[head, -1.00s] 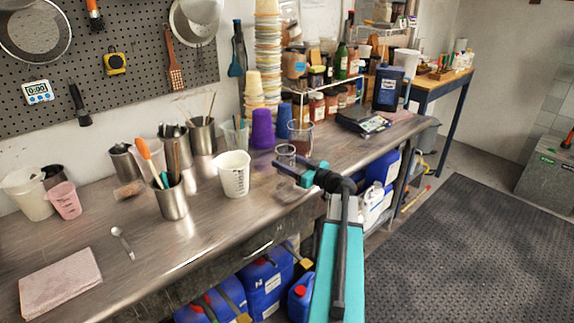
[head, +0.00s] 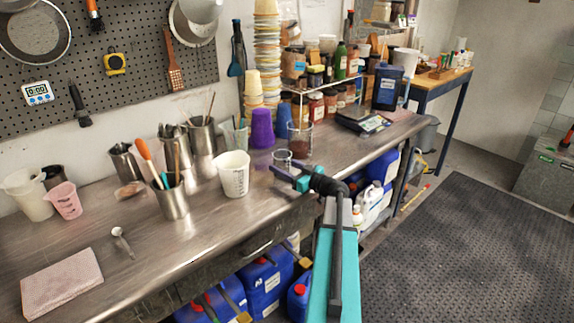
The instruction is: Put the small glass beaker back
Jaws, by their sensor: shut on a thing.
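The small glass beaker (head: 282,157) is clear and looks empty. It is upright over the right part of the steel bench (head: 215,215). My gripper (head: 283,170), with teal and dark fingers, is shut on it from the front side. The fingers hide the beaker's lower part, so I cannot tell whether its base touches the bench. A larger glass beaker (head: 300,138) with reddish-brown contents stands just behind and to the right.
A white measuring jug (head: 233,175) stands left of my gripper. Purple cups (head: 262,130) and stacked cups (head: 268,60) stand behind. A dark scale (head: 362,122) lies to the right.

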